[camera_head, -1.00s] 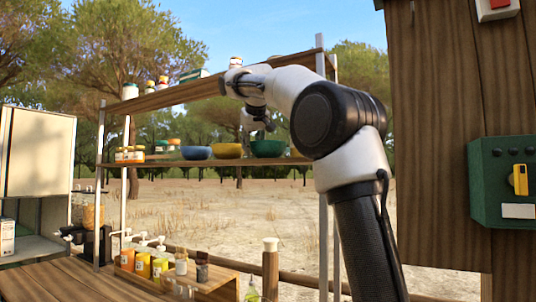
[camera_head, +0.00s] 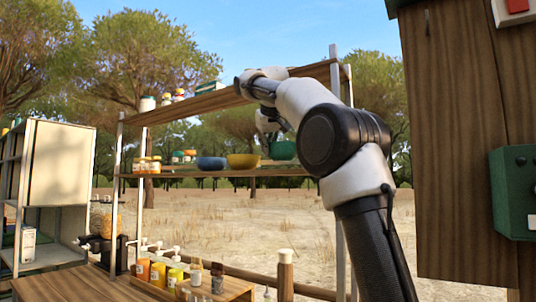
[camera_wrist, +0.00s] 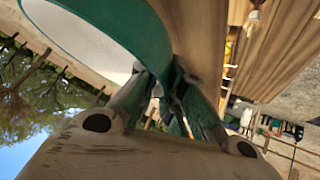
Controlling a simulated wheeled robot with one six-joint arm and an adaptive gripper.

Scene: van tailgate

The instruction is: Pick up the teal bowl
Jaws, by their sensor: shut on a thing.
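The teal bowl (camera_head: 284,151) is at the right end of the middle shelf row, slightly higher than the bowls to its left, and appears just clear of the shelf board. My gripper (camera_head: 270,130) reaches it from above and is shut on its wall; my arm partly covers the bowl's right side. In the wrist view the teal bowl (camera_wrist: 130,28) fills the upper left, with its pale surface showing. My gripper (camera_wrist: 168,88) pinches its edge there.
A yellow bowl (camera_head: 243,161) and a blue bowl (camera_head: 211,164) stand left of it on the shelf (camera_head: 200,174), with jars (camera_head: 148,165) further left. An upper shelf (camera_head: 215,100) runs overhead. A shelf post (camera_head: 338,220) stands close right.

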